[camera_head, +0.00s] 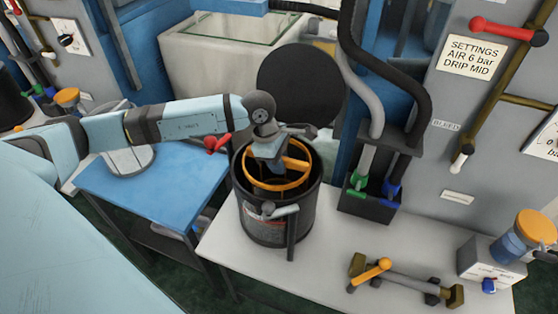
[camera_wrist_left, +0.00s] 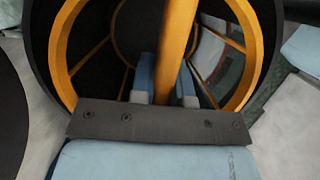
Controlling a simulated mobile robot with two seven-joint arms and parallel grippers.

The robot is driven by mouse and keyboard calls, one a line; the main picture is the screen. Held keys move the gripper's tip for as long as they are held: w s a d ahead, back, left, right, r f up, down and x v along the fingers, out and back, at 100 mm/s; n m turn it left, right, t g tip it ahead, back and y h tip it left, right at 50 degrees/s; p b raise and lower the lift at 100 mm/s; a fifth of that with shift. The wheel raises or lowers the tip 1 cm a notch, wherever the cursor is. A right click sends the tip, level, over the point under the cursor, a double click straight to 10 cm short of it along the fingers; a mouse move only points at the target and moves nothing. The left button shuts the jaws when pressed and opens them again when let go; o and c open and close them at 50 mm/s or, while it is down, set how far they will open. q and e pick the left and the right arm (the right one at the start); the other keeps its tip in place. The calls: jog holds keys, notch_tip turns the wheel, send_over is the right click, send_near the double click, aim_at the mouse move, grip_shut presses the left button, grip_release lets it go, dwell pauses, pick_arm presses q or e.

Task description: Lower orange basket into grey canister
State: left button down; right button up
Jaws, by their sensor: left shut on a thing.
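The grey canister (camera_head: 262,222) stands open on the white bench, a dark cylinder with a label and a front lever. The orange basket (camera_head: 250,178) sits inside its mouth, with its ring just below the canister rim. My left gripper (camera_head: 273,165) reaches down over the mouth and is shut on the basket's orange crossbar. In the left wrist view the two fingers (camera_wrist_left: 163,88) clasp the orange bar (camera_wrist_left: 178,45), and the basket's ring (camera_wrist_left: 62,50) lies within the dark canister wall (camera_wrist_left: 38,45). How deep the basket's lower part hangs is hidden. My right gripper is not in view.
The round black lid (camera_head: 300,82) stands raised behind the canister. A dark holder with hoses (camera_head: 372,203) is at its right. An orange-handled clamp (camera_head: 372,274) lies on the white bench (camera_head: 310,262). A blue table (camera_head: 150,190) is at the left.

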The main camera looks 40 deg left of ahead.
pick_arm(q)
notch_tip(320, 180, down, 4)
jog(key=b, duration=0.3)
jog(key=shift+f, duration=0.15)
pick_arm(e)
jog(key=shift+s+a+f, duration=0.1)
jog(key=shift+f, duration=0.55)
pick_arm(q)
jog(key=shift+c, duration=2.2)
grip_release()
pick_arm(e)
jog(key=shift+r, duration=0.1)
pick_arm(q)
jog(key=shift+r+p, duration=2.35)
jog(key=shift+r, duration=2.2)
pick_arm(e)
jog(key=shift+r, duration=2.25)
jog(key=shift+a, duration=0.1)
